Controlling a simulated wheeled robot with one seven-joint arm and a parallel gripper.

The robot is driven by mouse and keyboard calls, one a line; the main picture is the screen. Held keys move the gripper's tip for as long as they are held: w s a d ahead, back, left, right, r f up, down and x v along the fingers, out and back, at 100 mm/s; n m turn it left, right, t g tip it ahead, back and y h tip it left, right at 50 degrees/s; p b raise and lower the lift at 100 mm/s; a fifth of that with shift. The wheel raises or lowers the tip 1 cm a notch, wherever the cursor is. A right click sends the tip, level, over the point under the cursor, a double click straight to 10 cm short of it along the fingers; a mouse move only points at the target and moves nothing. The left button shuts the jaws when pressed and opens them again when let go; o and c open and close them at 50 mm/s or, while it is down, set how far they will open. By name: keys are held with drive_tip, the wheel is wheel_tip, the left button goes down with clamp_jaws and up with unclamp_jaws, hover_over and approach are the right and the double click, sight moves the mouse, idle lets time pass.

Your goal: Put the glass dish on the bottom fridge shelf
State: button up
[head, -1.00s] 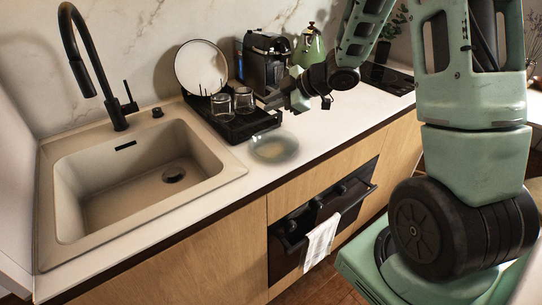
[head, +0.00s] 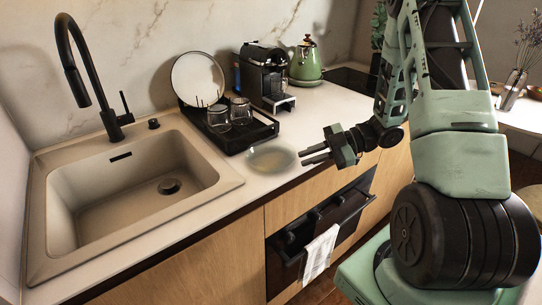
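The glass dish (head: 272,158) is a clear, shallow round dish. No fridge or fridge shelf is recognisable in this view.
A black dish rack (head: 262,134) behind the dish holds a white plate (head: 197,79) and two glasses (head: 240,111). A coffee machine (head: 262,76) and a green kettle (head: 306,62) stand farther back. The sink (head: 135,190) is left. A towel (head: 319,252) hangs from the oven handle.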

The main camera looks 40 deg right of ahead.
sight(282, 167)
drive_tip(key=x, duration=0.2)
drive_tip(key=shift+w+a+f, duration=0.1)
drive_tip(key=shift+w+a, duration=0.05)
drive_tip(key=shift+a, duration=0.2)
drive_tip(key=p+x, duration=0.1)
drive_tip(key=x, duration=0.3)
drive_tip(key=shift+a+p, duration=0.15)
drive_tip(key=shift+p, duration=0.25)
drive_tip(key=shift+w+a+f, duration=0.15)
drive_tip(key=shift+w+a, duration=0.1)
drive_tip(key=shift+a, duration=0.2)
clamp_jaws()
wheel_tip(282, 167, up, 10)
drive_tip(key=shift+b, duration=0.35)
